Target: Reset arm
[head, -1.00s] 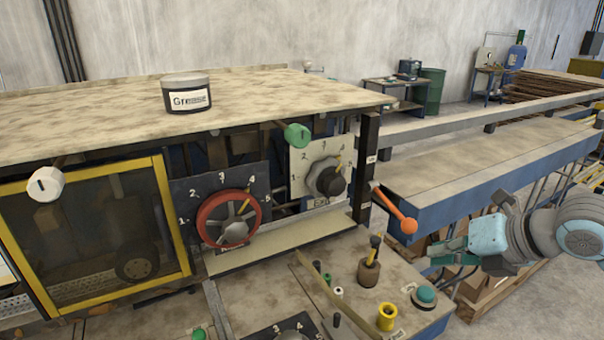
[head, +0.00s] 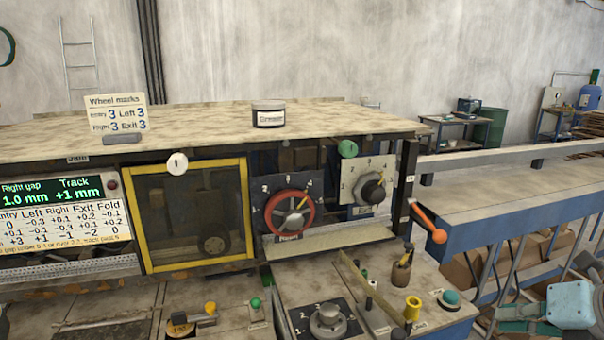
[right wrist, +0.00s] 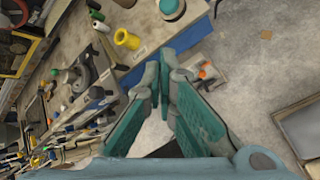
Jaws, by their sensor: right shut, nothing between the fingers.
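My right gripper (head: 503,313) shows at the lower right of the head view, beyond the right end of the machine and apart from it. Its teal fingers point left, and its fingertips (right wrist: 163,80) meet with nothing between them in the right wrist view. My left gripper is not in view. The machine's control desk (head: 450,328) lies left of my right gripper. It carries a teal button (head: 450,298), a yellow ring-like part (head: 412,308) and a grey dial (head: 327,320). The teal button (right wrist: 171,8) also shows above the fingers in the right wrist view.
An orange-tipped lever (head: 430,226) juts out at the machine's right end. A blue rail table (head: 490,215) runs behind my right gripper. The machine top holds a grease tin (head: 269,114) and a wheel marks card (head: 116,115).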

